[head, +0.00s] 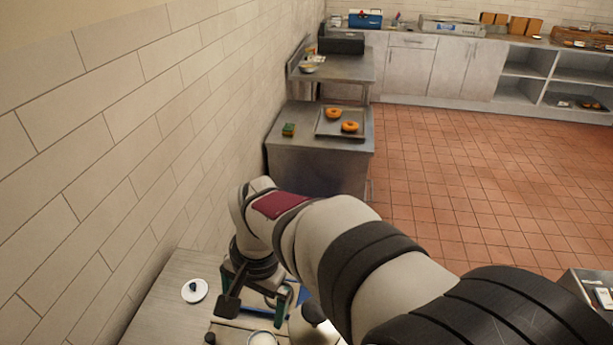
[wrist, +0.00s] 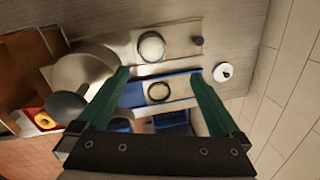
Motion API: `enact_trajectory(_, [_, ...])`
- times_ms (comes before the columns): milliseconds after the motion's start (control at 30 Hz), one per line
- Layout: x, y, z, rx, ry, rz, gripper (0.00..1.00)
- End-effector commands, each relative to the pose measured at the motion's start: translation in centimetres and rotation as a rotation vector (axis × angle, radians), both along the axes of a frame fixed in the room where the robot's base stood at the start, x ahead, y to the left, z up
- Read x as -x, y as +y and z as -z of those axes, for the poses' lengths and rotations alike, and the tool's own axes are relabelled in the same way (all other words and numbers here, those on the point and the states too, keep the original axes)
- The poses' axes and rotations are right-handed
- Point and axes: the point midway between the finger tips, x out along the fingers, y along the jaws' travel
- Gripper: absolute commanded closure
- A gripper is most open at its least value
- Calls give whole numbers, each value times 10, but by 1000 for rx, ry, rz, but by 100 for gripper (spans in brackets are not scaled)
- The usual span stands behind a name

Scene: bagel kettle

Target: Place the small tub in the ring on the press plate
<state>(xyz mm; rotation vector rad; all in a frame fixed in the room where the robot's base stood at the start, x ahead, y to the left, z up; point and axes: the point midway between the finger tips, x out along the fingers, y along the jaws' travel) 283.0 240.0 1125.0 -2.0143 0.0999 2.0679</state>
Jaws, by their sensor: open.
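The small tub, a round white open-topped tub, stands on a pale board in the wrist view (wrist: 152,47) and shows at the bottom edge of the head view (head: 262,339). The press plate (wrist: 183,88) is a pale strip on a blue base, and a dark-rimmed ring (wrist: 149,92) lies on it. My gripper (wrist: 159,74) has green fingers, spread wide and empty. In the wrist view its fingertips frame the ring, with the tub just beyond them. I cannot tell its height above the plate. In the head view my arm partly hides the press.
A white lid with a dark knob (head: 194,291) lies at the table's left. A small black knob (wrist: 197,41) is beside the tub. A rounded metal vessel (wrist: 85,72) with a dark handle stands on the other side. Bagels (head: 350,127) lie on a far tray. A tiled wall borders the left.

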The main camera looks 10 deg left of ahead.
Motion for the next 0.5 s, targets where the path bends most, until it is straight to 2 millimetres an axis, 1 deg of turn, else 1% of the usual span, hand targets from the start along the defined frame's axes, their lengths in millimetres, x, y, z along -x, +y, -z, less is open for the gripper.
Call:
enact_trajectory(33, [-2,7,6,52,-12,-101,0])
enact_trajectory(67, [-3,8,8,80,-19,-149,0])
enact_trajectory(100, [-4,7,10,108,-25,-193,0])
enact_trajectory(167, [-4,5,16,130,-25,-227,0])
enact_trajectory(267, [-3,4,40,135,-22,-233,0])
enact_trajectory(300, [-3,3,53,136,-21,-233,0])
enact_trajectory(400, [-3,3,82,135,-21,-233,0])
enact_trajectory(500, [-4,3,103,133,-24,-230,0])
